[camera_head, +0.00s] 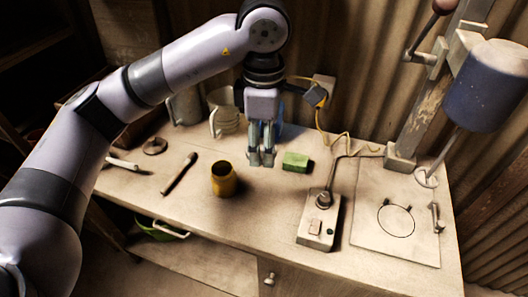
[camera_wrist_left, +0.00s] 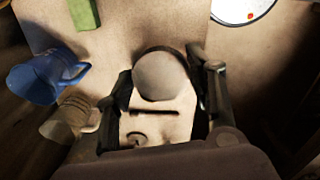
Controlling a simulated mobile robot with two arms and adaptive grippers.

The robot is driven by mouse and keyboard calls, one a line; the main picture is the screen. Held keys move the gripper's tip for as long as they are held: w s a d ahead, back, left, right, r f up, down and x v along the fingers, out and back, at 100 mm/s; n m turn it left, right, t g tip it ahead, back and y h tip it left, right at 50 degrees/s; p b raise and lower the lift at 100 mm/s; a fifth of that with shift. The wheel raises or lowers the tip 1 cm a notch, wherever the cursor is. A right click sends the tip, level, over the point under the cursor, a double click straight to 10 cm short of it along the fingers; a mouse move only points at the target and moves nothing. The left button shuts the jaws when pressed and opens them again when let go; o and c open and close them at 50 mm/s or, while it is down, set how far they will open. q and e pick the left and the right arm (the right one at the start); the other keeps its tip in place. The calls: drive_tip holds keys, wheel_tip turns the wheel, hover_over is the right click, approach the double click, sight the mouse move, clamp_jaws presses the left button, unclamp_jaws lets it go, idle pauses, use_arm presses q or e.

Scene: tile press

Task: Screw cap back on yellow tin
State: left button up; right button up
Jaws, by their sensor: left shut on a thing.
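The yellow tin (camera_head: 223,184) stands upright on the table, its dark round top opening showing no cap. My left gripper (camera_head: 262,160) points down above the table, to the right of the tin and apart from it. In the left wrist view, my left gripper (camera_wrist_left: 168,85) is shut on a round, pale grey-beige thing (camera_wrist_left: 162,77), which looks like the cap. In the head view I cannot make out the held thing between the fingers. The tin does not show clearly in the wrist view. My right gripper is not in view.
A green block (camera_head: 295,162) lies right of the gripper. A switch box (camera_head: 319,222) and a flat plate (camera_head: 370,238) are further right, near a blue cylinder (camera_head: 487,85). A jug (camera_head: 222,112) stands behind; a dark stick (camera_head: 179,173) lies left. The table front is clear.

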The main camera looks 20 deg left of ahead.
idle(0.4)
use_arm(q)
drive_tip(key=shift+s+a+f+m, duration=0.15)
drive_tip(key=shift+a+f+m, duration=0.25)
drive_tip(key=shift+m, duration=0.7)
drive_tip(key=s+a+f+m, duration=0.4)
drive_tip(key=a+f+m, duration=0.1)
drive_tip(key=m, duration=1.3)
drive_tip(key=shift+a+f, duration=0.2)
drive_tip(key=shift+f, duration=0.25)
drive_tip(key=shift+s, duration=0.1)
